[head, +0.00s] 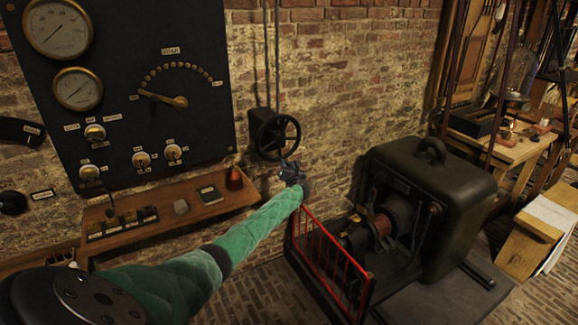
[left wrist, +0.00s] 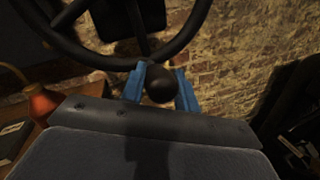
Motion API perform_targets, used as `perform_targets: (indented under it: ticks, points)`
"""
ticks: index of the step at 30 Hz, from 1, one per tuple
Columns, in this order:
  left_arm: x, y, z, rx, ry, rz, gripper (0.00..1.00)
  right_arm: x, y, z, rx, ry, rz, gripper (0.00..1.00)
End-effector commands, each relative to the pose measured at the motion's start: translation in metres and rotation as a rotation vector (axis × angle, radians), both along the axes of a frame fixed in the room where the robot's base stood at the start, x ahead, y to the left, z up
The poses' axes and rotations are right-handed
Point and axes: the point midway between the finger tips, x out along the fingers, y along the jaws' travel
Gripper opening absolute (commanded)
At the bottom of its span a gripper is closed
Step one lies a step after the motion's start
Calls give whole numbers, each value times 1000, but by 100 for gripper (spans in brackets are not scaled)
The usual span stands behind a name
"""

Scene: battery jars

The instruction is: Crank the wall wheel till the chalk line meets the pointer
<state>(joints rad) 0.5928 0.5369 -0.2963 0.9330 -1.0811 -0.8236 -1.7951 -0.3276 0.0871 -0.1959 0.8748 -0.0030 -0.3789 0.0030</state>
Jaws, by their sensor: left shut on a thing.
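The black spoked wall wheel (head: 279,136) is on the brick wall, right of the dark panel. Its rim and spokes also show in the left wrist view (left wrist: 97,62). My left gripper (head: 289,166) is at the lower edge of the wheel. In the left wrist view its blue fingers (left wrist: 160,84) are on both sides of the wheel's round black knob (left wrist: 159,88), shut on it. I cannot make out a chalk line or the wheel's pointer in either view. My right gripper is not in view.
A wooden shelf (head: 150,226) with small items runs below the dark panel (head: 112,118). A red railing (head: 328,262) and a dark machine (head: 440,190) stand right of my left arm. A red-brown bottle (head: 234,178) is left of the gripper, on the shelf.

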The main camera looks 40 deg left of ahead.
Motion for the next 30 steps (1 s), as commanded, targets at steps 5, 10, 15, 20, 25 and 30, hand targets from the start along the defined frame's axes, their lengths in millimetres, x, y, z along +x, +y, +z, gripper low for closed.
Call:
perform_targets:
  ticks: [5,10,15,20,25,30]
  points:
    - [0,-1,-2,0,2,-1,0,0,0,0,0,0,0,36]
    - [0,-1,-2,-1,1,-1,38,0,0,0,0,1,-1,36]
    - [0,0,-1,0,0,-1,52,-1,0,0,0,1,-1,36]
    - [0,0,0,-1,-1,0,52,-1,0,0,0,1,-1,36]
    - [-4,-5,-2,0,-1,-1,52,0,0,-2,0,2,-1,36]
    - [-16,-21,-3,-2,-2,-2,52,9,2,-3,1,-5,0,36]
